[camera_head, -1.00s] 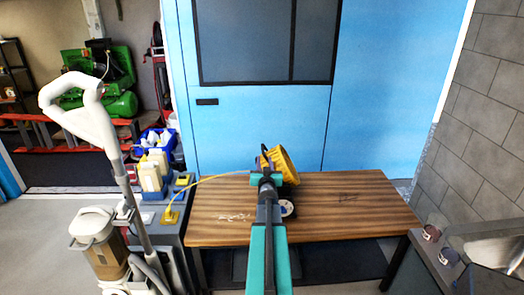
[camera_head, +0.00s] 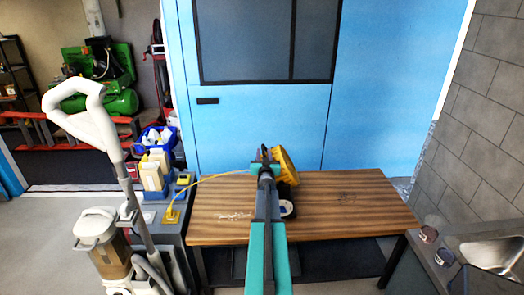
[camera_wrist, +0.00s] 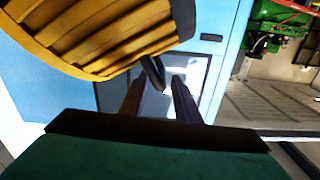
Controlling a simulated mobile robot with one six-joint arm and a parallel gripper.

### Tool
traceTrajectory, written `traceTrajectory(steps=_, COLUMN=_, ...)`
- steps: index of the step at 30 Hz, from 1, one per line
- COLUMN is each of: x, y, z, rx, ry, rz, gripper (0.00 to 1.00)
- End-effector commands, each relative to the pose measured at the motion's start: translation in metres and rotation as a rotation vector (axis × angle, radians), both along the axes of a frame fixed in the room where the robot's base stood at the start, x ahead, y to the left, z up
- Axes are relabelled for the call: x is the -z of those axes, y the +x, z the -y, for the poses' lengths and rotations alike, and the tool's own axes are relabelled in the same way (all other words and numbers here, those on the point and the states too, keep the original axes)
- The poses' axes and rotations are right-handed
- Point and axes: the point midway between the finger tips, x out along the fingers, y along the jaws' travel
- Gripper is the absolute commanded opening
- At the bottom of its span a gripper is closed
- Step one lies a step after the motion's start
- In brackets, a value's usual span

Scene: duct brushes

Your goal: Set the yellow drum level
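The yellow drum (camera_head: 287,165) is above the middle of the wooden table and looks tilted, its ribbed side facing up and right. A yellow cord runs left from it. My gripper (camera_head: 264,163) is at the drum's left side and partly covers it. In the wrist view the ribbed drum (camera_wrist: 95,35) fills the upper left, close to my gripper (camera_wrist: 158,80). The two fingers are apart. A short black bar shows by the left fingertip; I cannot tell whether it touches. A dark and white round part (camera_head: 287,208) sits below the drum, partly hidden by my arm.
The wooden table (camera_head: 350,205) is mostly clear on its right. A yellow plug (camera_head: 171,215) is on the grey cabinet at left, with bottles and a blue bin (camera_head: 160,140). A vacuum cleaner (camera_head: 98,240) stands at front left. A sink (camera_head: 495,252) is at right.

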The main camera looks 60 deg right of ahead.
Motion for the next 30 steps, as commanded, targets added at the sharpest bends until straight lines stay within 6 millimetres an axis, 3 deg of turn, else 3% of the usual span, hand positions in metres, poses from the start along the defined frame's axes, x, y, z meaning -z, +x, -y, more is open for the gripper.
traceTrajectory(steps=12, x=0.0, y=0.017, z=0.025, rx=0.0, ry=0.0, rz=0.0, gripper=0.29)
traceTrajectory(steps=26, x=0.0, y=0.02, z=0.028, rx=0.0, ry=0.0, rz=0.0, gripper=0.29)
traceTrajectory(steps=30, x=0.0, y=0.02, z=0.028, rx=0.0, ry=0.0, rz=0.0, gripper=0.11)
